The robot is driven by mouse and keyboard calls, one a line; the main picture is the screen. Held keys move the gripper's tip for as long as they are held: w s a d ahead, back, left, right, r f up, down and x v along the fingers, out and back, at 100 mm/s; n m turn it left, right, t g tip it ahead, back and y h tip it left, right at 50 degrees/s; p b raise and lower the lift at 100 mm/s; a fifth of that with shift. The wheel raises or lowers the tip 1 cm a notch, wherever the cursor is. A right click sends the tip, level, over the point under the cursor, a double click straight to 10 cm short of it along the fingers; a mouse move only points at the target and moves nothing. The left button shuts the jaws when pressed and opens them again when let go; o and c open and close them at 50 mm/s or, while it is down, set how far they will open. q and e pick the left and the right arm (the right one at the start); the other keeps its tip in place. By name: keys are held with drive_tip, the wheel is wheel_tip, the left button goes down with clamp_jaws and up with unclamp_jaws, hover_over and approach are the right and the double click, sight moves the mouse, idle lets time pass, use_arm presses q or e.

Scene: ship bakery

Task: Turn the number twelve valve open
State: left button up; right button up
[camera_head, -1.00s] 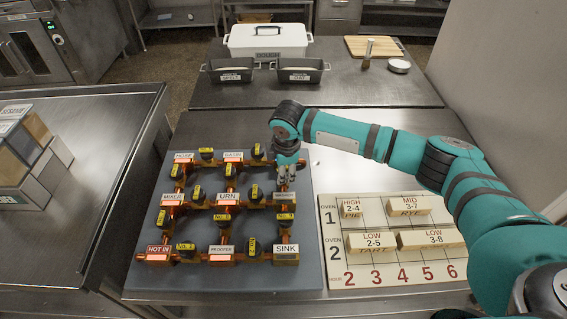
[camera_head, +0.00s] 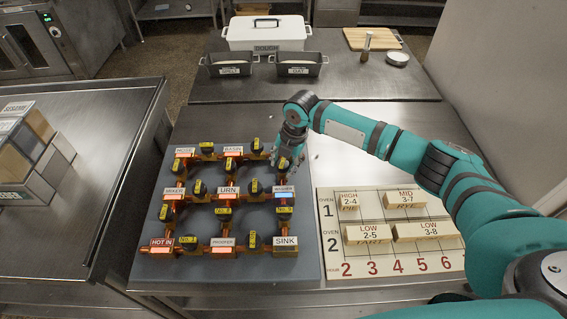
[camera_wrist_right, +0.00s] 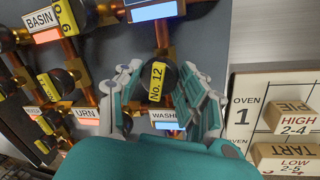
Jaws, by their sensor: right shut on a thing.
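The number twelve valve is a dark round knob with a yellow "No. 12" tag (camera_wrist_right: 157,82), on a copper pipe above the WASHER label (camera_wrist_right: 166,117) in the right wrist view. My right gripper (camera_wrist_right: 163,88) is shut on this knob, with fingers on both sides of it. The tag stands nearly upright in that view, roughly along the pipe. In the head view my right gripper (camera_head: 287,158) is at the right side of the valve board (camera_head: 305,255) and hides most of the knob. A blue strip (camera_head: 284,194) shows at the WASHER label. My left gripper is not in view.
Other yellow-tagged valves, such as No. 6 (camera_wrist_right: 66,17), stand close by on the pipes. Right of the board lies an oven chart (camera_head: 385,268) with labelled blocks. Behind are two dark pans (camera_head: 298,71), a white dough box (camera_head: 266,33) and a cutting board (camera_head: 372,39).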

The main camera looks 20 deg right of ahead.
drive_tip(key=shift+n+g+b, duration=0.3)
drive_tip(key=shift+n+b, duration=0.25)
drive_tip(key=shift+n, duration=1.05)
drive_tip(key=o, duration=1.2)
drive_tip(key=shift+c, duration=0.2)
wheel_tip(320, 180, up, 12)
drive_tip(key=s+d, duration=0.1)
drive_tip(key=d, duration=0.1)
drive_tip(key=shift+d, duration=0.2)
drive_tip(key=shift+f, duration=0.15)
